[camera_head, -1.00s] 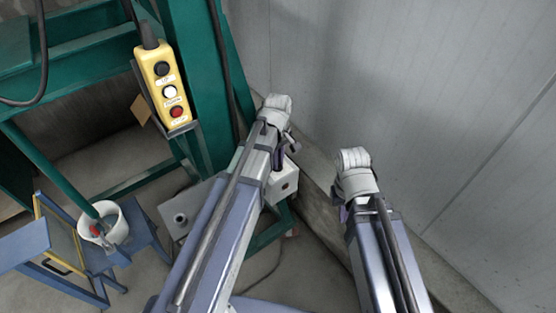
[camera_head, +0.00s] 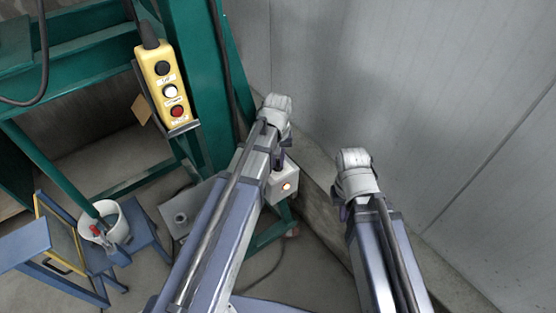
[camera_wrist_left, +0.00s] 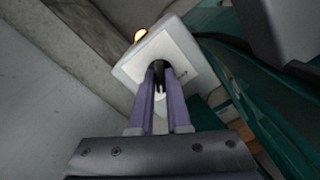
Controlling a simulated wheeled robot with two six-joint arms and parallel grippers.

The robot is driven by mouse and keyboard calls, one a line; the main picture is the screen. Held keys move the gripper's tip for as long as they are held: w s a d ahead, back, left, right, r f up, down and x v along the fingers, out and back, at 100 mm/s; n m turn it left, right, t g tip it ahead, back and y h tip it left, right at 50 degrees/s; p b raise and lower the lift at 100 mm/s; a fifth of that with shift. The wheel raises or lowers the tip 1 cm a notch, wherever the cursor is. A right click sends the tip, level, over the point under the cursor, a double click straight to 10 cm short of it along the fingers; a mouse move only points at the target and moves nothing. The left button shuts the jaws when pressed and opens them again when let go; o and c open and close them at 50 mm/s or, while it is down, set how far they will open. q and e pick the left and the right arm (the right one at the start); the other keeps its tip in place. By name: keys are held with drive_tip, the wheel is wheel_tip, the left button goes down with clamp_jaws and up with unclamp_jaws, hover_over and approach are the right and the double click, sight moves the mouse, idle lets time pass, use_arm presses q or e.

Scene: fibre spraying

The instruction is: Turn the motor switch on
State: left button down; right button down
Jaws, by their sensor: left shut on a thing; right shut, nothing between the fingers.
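The motor switch is a white box (camera_head: 284,186) low beside the green frame in the head view. A lamp (camera_head: 287,187) on the box glows warm orange. In the left wrist view the white box (camera_wrist_left: 187,47) shows a black switch knob (camera_wrist_left: 160,69) on its face, with the glowing lamp (camera_wrist_left: 140,35) at its edge. My left gripper (camera_wrist_left: 160,75) is shut on the knob with its two purple fingers, one on each side. In the head view my left gripper (camera_head: 281,160) is partly hidden by its own arm. My right gripper (camera_head: 343,207) is shut and empty, apart from the box.
A yellow control box (camera_head: 165,90) with several buttons hangs on the green frame (camera_head: 203,100). A white bucket (camera_head: 130,218) stands on a blue stand at the lower left. A grey panelled wall (camera_head: 430,110) closes off the right side.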

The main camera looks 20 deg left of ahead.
sight(278, 163)
idle(0.4)
use_arm(q)
drive_tip(key=c, duration=0.9)
unclamp_jaws()
drive_tip(key=shift+r, duration=0.1)
wheel_tip(278, 163, up, 8)
drive_tip(key=p, duration=0.8)
drive_tip(key=shift+f, duration=0.2)
